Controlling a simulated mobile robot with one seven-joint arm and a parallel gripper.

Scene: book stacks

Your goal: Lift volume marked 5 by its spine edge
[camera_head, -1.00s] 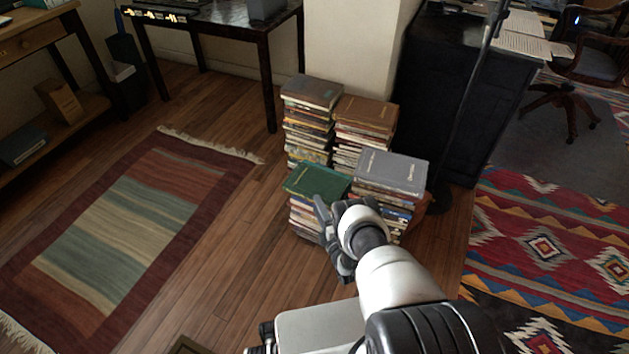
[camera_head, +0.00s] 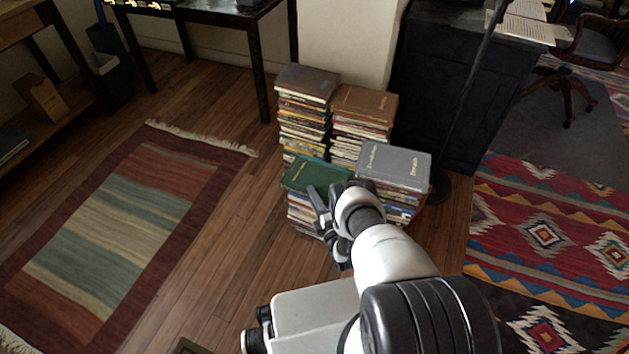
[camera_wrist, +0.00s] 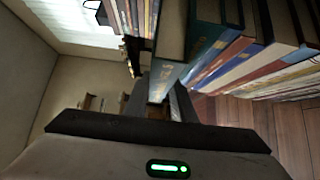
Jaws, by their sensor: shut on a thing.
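Four stacks of books stand together on the wood floor. The front left stack has a green book (camera_head: 303,174) with gold lettering on top. My gripper (camera_head: 325,215) is at the front right of this stack, one dark finger up against the green book's front edge. In the wrist view my gripper (camera_wrist: 160,98) is shut on a blue-green book (camera_wrist: 203,42) at the stack's edge. The other spines lie beside it to the right.
A grey-topped stack (camera_head: 394,165) stands close on the right, partly behind my wrist. A brown-topped stack (camera_head: 364,103) and another grey-topped stack (camera_head: 307,81) stand behind. A black cabinet (camera_head: 440,95) is at the back right. Floor left of the stacks is clear up to the striped rug (camera_head: 115,225).

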